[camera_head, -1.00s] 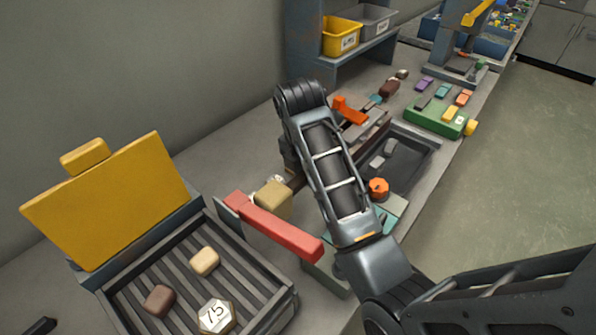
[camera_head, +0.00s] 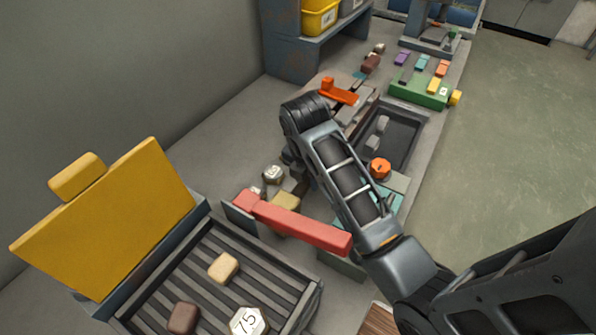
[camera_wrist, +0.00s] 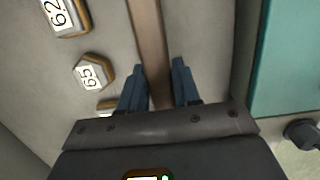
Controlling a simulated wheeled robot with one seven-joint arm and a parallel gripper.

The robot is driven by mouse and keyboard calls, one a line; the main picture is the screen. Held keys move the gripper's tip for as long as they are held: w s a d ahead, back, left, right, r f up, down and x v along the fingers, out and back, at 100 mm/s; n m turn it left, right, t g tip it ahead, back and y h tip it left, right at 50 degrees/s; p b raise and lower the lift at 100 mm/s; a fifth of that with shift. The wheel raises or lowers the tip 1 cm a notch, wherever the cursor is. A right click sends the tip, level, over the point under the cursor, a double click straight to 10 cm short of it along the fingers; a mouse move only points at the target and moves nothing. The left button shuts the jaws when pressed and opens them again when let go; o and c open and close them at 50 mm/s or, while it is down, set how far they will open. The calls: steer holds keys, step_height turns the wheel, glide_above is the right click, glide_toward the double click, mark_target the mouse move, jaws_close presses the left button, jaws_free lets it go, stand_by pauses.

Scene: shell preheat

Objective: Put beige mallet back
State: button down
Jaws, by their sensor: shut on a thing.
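The beige mallet's head (camera_head: 285,201) shows in the head view just behind the red bar, which hides part of it. Its brown handle (camera_wrist: 148,40) runs between my fingers in the wrist view. My gripper (camera_wrist: 157,82) is shut on this handle, with one blue-grey finger on each side. In the head view my arm's wrist hides most of the fingers and handle. I cannot tell whether the mallet touches the bench.
A heater with a raised yellow lid (camera_head: 105,220), red bar (camera_head: 295,224) and slatted bed stands at left. Hexagonal pieces marked 62 (camera_wrist: 66,15) and 65 (camera_wrist: 94,72) lie left of the handle. A teal surface (camera_wrist: 292,55) is at right. A dark tray (camera_head: 402,150) lies beyond my arm.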

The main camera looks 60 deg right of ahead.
steer(key=shift+f, duration=0.3)
steer(key=shift+f, duration=0.5)
stand_by(0.4)
steer(key=c, duration=0.7)
jaws_free()
